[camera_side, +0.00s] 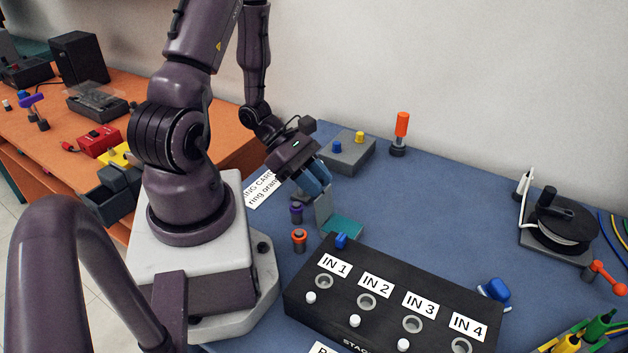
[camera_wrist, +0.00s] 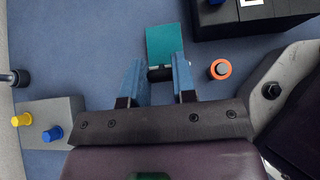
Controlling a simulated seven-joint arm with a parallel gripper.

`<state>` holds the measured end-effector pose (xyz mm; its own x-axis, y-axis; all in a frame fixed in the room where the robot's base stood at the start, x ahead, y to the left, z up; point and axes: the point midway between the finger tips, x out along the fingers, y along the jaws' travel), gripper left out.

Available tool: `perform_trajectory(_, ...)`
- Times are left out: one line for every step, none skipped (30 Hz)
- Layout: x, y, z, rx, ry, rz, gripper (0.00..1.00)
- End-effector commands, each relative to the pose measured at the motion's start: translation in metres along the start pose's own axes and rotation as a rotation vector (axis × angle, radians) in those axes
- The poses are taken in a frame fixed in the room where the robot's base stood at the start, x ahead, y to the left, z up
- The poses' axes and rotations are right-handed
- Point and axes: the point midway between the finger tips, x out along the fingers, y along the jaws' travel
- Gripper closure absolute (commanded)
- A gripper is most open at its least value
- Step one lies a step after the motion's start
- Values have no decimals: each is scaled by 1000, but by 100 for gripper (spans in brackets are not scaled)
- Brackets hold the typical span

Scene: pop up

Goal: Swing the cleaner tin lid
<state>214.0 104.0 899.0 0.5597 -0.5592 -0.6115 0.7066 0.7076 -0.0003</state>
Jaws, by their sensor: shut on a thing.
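The cleaner tin is a small piece with a flat teal part (camera_side: 343,229) on the blue table, behind the black block. Its grey-green lid (camera_side: 323,212) stands about upright at the tin's left edge. The teal part also shows in the wrist view (camera_wrist: 165,42), just beyond my fingertips. My gripper (camera_side: 318,182) reaches down from the upper left with its blue fingers at the lid's top. In the wrist view my gripper (camera_wrist: 160,75) is shut on a dark edge, which looks like the lid seen from above. The fingers hide part of it.
A black block with IN 1 to IN 4 labels (camera_side: 390,300) stands close in front. An orange-ringed post (camera_side: 299,240) and a purple-topped post (camera_side: 296,212) stand left of the tin. A grey button box (camera_side: 348,152) is behind.

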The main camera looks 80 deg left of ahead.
Motion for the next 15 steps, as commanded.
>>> perform_trajectory(0,0,1,2,-6,-1,90)
perform_trajectory(0,0,1,2,-6,-1,90)
perform_trajectory(0,0,1,2,-6,-1,90)
perform_trajectory(0,0,2,2,-6,-1,90)
perform_trajectory(1,0,2,2,-7,-1,90)
perform_trajectory(2,0,3,3,-7,-1,90)
perform_trajectory(3,0,4,3,-7,-2,90)
perform_trajectory(4,0,5,4,-7,-2,90)
perform_trajectory(6,0,7,5,-7,-2,90)
perform_trajectory(8,0,9,5,-8,-2,90)
perform_trajectory(10,0,10,5,-8,-2,90)
perform_trajectory(12,0,13,5,-7,-2,90)
perform_trajectory(14,0,14,5,-7,-2,90)
perform_trajectory(16,0,16,5,-6,-2,90)
perform_trajectory(18,0,17,5,-6,-2,90)
